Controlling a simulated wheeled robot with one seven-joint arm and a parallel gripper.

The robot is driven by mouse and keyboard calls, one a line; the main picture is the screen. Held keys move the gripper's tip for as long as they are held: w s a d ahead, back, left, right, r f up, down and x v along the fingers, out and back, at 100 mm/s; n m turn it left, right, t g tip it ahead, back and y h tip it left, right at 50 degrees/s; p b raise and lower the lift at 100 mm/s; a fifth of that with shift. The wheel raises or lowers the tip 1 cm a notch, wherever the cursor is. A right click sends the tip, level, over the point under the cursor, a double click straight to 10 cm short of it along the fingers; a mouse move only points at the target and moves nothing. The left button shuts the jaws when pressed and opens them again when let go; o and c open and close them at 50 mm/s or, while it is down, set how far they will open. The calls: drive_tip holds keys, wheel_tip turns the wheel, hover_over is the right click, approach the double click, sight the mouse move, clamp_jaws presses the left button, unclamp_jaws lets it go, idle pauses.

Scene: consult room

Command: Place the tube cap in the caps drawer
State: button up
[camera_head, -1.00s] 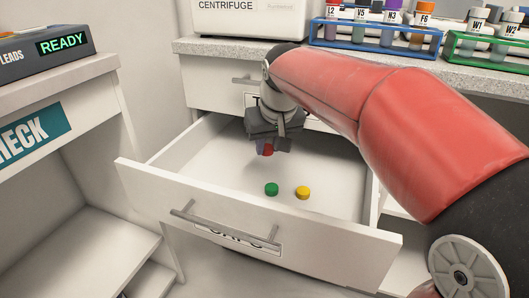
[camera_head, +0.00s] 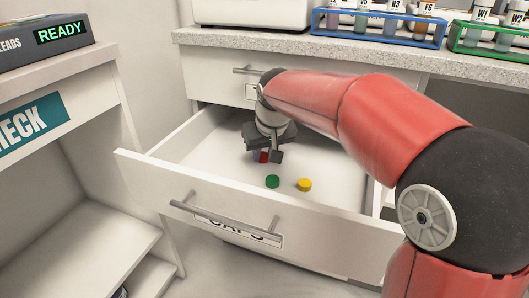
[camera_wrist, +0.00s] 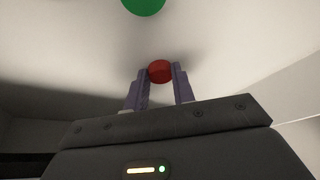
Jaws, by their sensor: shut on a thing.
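The caps drawer (camera_head: 245,212) is pulled open, with a label reading CAPS, partly cut by the handle, on its front. My gripper (camera_head: 262,157) is inside the drawer space, pointing down, low over the drawer floor. It is shut on a red tube cap (camera_head: 263,156), which also shows between the two fingers in the wrist view (camera_wrist: 160,71). Whether the red cap touches the floor I cannot tell. A green cap (camera_head: 272,181) and a yellow cap (camera_head: 304,185) lie on the drawer floor nearer the front; the green one shows at the top of the wrist view (camera_wrist: 143,4).
A blue rack (camera_head: 375,35) and a green rack (camera_head: 490,45) of tubes stand on the counter (camera_head: 300,45) above. A closed drawer (camera_head: 215,75) is behind my arm. A READY device (camera_head: 45,42) sits on the left desk. The drawer floor is free around the caps.

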drive_tip(key=shift+f, duration=0.1)
drive_tip(key=o, duration=0.5)
drive_tip(key=shift+f, duration=0.1)
drive_tip(key=shift+c, duration=0.2)
drive_tip(key=o, duration=0.5)
drive_tip(key=shift+c, duration=0.2)
drive_tip(key=shift+r, duration=0.3)
drive_tip(key=p+v, duration=0.2)
drive_tip(key=v, duration=0.9)
drive_tip(key=shift+s+r, duration=0.2)
drive_tip(key=shift+r, duration=0.15)
